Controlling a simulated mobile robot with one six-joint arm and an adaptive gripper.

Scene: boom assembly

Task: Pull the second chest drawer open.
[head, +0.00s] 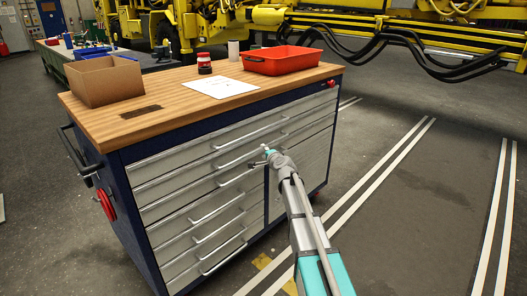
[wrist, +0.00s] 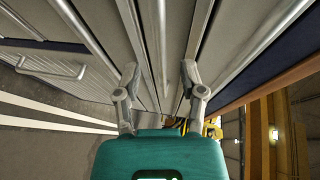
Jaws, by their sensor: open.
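The blue chest with light grey drawer fronts (head: 165,160) stands in the middle of the head view, its drawers looking flush and shut. The top drawer's bar handle (head: 248,138) is in plain sight. A long bar (wrist: 158,45), seemingly the second drawer's handle, runs between the fingers. I cannot tell whether they touch it.
On the wooden top are a cardboard box (head: 103,82), a red tray (head: 281,60), a red-lidded jar (head: 204,64) and a white sheet (head: 220,87). A push handle (head: 76,152) juts from the chest's left side. The floor (head: 400,210) at right is clear.

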